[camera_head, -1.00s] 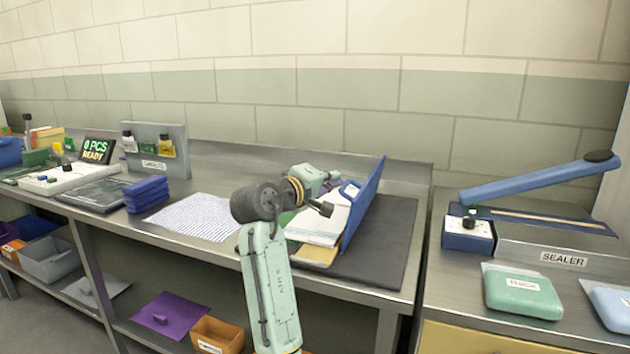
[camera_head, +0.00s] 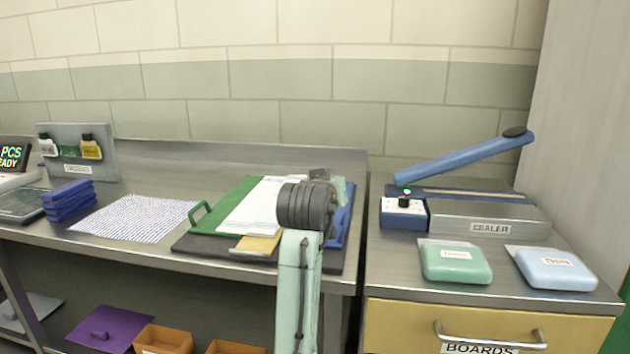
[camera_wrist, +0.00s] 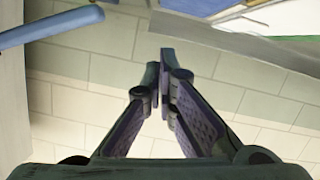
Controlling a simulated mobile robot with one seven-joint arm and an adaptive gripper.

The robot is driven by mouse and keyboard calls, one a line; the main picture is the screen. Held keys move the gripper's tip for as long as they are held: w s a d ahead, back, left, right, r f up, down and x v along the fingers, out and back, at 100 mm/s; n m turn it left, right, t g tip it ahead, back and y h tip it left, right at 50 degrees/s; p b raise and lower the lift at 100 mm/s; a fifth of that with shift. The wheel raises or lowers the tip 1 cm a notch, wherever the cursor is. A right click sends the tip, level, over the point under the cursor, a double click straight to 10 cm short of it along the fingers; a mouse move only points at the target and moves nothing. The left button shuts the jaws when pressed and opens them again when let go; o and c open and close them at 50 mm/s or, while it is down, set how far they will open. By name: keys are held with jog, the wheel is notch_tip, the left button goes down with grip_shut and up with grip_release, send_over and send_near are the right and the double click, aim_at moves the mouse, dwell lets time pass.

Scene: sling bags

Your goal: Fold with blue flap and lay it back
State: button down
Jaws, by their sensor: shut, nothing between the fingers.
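The blue flap (camera_head: 342,226) shows at the right of the folding set on the dark mat (camera_head: 205,243), low and mostly hidden behind my arm. Whether it lies fully flat I cannot tell. The green flap (camera_head: 228,208) with its handle lies at the left of the set, partly under white sheets (camera_head: 262,203). A tan piece (camera_head: 258,243) sticks out at the front. In the wrist view my gripper (camera_wrist: 160,68) is shut and empty, its fingertips seen against the wall. In the head view my arm hides it.
The sealer (camera_head: 480,215) with its raised blue lever (camera_head: 465,157) stands on the right counter, behind a green pack (camera_head: 455,263) and a light-blue pack (camera_head: 555,268). A white patterned sheet (camera_head: 135,217) and stacked blue pieces (camera_head: 68,201) lie to the left.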

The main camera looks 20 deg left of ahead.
jog(key=d+f, duration=0.1)
jog(key=d+f+m+b, duration=0.1)
jog(key=d+f+m+y, duration=0.1)
jog(key=f, duration=0.1)
jog(key=shift+w+d+b, duration=0.1)
jog(key=shift+w+b, duration=0.2)
jog(key=shift+w, duration=0.1)
jog(key=shift+w+d+f+m+y+b, duration=0.1)
jog(key=shift+d+f+m+y+b, duration=0.15)
jog(key=shift+f+m, duration=0.25)
jog(key=shift+w+d+f+m+y+b, duration=0.15)
jog(key=shift+d+f+m+b, duration=0.1)
jog(key=shift+d+f+m, duration=0.25)
jog(key=shift+s+a, duration=0.1)
jog(key=shift+a, duration=0.05)
jog(key=s+d+r+p, duration=0.1)
jog(key=s+d+r, duration=0.2)
jog(key=s+r, duration=0.3)
jog(key=v, duration=0.3)
jog(key=shift+a+p, duration=0.15)
jog(key=shift+p, duration=0.25)
jog(key=shift+s+f, duration=0.1)
jog(key=shift+s, duration=0.05)
